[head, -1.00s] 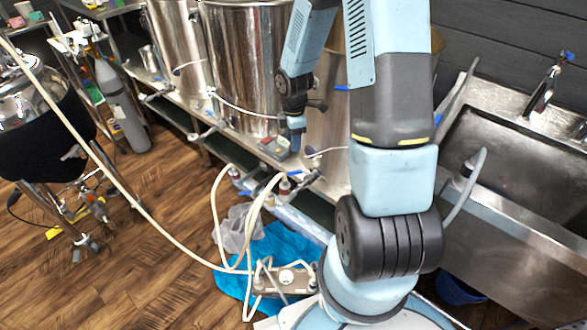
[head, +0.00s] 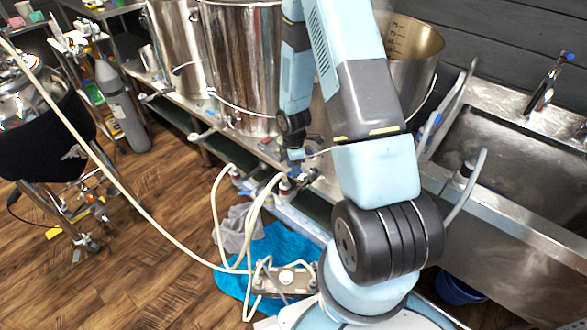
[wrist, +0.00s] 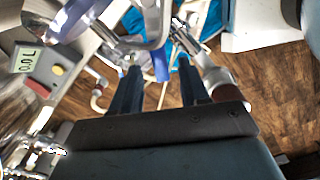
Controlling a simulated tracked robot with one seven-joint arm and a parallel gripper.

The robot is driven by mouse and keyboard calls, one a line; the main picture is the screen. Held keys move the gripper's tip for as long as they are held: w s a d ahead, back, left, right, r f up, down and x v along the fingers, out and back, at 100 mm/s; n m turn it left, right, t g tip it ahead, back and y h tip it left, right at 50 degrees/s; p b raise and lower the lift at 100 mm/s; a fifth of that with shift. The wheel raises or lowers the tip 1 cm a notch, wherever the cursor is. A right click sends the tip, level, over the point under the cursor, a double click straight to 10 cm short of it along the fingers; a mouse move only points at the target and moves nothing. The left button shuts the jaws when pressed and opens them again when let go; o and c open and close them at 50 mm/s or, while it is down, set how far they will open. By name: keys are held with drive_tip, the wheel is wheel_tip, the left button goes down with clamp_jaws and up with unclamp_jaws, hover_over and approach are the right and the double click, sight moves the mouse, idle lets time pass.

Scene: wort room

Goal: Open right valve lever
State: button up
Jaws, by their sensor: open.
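In the wrist view, a metal valve (wrist: 150,22) shows at the top, and a blue piece that looks like its lever handle (wrist: 160,64) hangs between my fingertips. My gripper (wrist: 159,68) is open, with one dark blue finger on each side of that handle. I cannot tell whether either finger touches it. In the head view, my gripper (head: 296,163) is low in front of the kettles, by the hose fittings at the bench edge. The arm and gripper largely hide the valve there.
A grey box with a digital display (wrist: 42,66) lies left of the fingers. Kettles (head: 240,70) stand on the bench behind. White hoses run to a pump (head: 285,279) on a blue towel (head: 262,250). A steel sink (head: 510,150) is at the right.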

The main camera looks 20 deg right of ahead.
drive_tip(key=shift+f, duration=0.5)
drive_tip(key=shift+c, duration=0.3)
clamp_jaws()
